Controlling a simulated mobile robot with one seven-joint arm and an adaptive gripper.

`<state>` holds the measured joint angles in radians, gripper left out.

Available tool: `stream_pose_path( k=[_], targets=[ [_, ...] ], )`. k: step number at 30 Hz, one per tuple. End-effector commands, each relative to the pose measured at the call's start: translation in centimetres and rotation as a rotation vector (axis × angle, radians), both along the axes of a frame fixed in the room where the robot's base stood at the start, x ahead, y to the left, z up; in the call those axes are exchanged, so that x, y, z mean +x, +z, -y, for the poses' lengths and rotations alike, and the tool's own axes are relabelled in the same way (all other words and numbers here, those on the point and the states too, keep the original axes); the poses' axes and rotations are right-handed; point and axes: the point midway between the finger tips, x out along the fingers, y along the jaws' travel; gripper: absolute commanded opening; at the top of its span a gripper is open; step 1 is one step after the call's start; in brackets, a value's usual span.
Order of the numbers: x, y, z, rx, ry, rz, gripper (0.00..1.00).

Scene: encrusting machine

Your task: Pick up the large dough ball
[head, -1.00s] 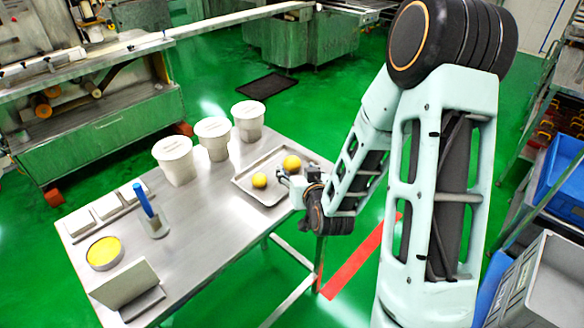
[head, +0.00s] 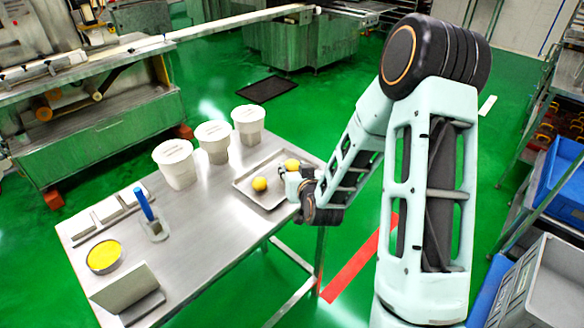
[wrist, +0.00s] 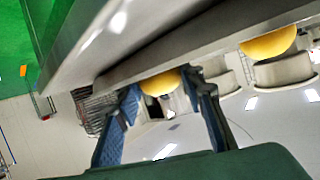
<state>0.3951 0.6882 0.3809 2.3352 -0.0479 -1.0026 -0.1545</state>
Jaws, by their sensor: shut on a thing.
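The large dough ball (head: 291,163) is yellow and round, at the far right of the metal tray (head: 271,206). My gripper (head: 290,172) is at the tray's right side and covers the ball's lower part in the head view. In the wrist view, its two blue fingers (wrist: 164,86) stand on either side of the large ball (wrist: 161,82), shut on it. The tray's edge hides part of the ball there. A smaller yellow ball (head: 260,184) lies to the left in the tray, apart from my gripper, and shows at the upper right of the wrist view (wrist: 270,45).
The tray is on a steel table (head: 215,225). Three white tubs (head: 214,141) stand along its back edge. A blue-handled tool in a holder (head: 154,228), a yellow-filled bowl (head: 104,256) and an angled metal stand (head: 125,288) are at the left.

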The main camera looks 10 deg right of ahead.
Motion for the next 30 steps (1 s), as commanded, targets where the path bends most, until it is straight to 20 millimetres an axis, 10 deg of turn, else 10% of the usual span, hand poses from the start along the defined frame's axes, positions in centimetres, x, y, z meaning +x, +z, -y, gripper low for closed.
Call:
stream_pose_path(
  k=[17, 30],
  targets=[
    [0.0, 1.1, 0.0, -0.002, 0.000, 0.003, 0.11],
    [-0.6, 9.3, -5.1, -0.002, 0.007, 0.009, 0.11]
  ],
)
